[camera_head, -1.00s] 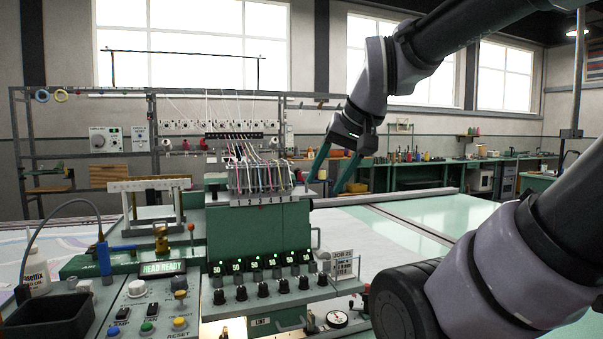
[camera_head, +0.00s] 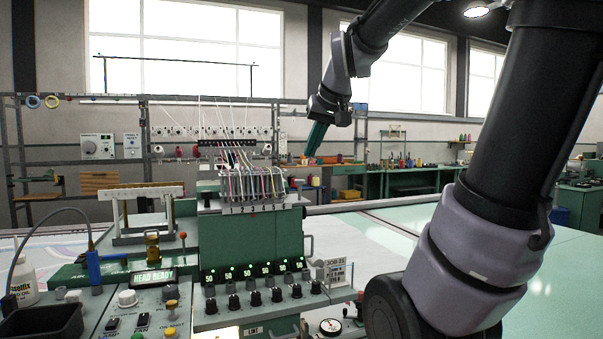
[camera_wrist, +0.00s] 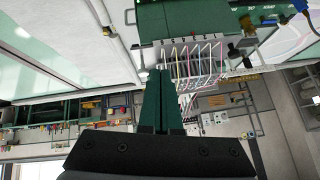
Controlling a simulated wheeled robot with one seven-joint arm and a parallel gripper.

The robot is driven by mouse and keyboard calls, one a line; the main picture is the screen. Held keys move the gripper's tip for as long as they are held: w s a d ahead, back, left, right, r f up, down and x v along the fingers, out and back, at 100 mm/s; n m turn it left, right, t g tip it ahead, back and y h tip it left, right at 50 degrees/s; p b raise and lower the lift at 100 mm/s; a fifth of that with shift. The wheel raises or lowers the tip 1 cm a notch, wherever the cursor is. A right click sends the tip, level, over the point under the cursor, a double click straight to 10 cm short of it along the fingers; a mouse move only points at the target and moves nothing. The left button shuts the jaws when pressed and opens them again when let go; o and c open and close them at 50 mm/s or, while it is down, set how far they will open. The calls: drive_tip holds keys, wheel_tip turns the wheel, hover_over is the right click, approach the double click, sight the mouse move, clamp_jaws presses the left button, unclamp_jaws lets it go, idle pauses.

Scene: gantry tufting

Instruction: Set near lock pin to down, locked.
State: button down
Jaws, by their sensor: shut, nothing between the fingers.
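My gripper (camera_head: 311,153) has dark green fingers, held together and empty. It hangs in the air to the upper right of the green tufting head (camera_head: 250,240). In the wrist view my gripper (camera_wrist: 159,70) points toward the row of threaded needles (camera_wrist: 190,55), with the fingers side by side. No part is clearly marked as the near lock pin. A brass upright fitting (camera_head: 152,246) and a thin pin with a red top (camera_head: 183,240) stand left of the head; I cannot tell whether either is the lock pin, or its state.
A control panel (camera_head: 125,318) with knobs and buttons is at the front left, beside a black bin (camera_head: 45,322) and a white bottle (camera_head: 23,280). A white frame (camera_head: 140,212) stands behind. The pale green table (camera_head: 560,265) at right is largely clear.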

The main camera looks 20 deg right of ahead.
drive_tip(key=w+d+r+n, duration=0.1)
drive_tip(key=w+d, duration=0.1)
drive_tip(key=w, duration=0.3)
drive_tip(key=w+d+r+n+h, duration=0.1)
drive_tip(key=w+d+r, duration=0.1)
drive_tip(key=w, duration=0.4)
drive_tip(key=shift+w+r, duration=0.15)
drive_tip(key=shift+r, duration=0.1)
drive_tip(key=shift+d, duration=0.1)
hover_over(302, 182)
drive_tip(key=f, duration=0.7)
drive_tip(key=shift+w+f, duration=0.25)
drive_tip(key=shift+f, duration=0.15)
drive_tip(key=shift+s+f, duration=0.2)
drive_tip(key=shift+f, duration=1.6)
drive_tip(key=shift+f, duration=1.3)
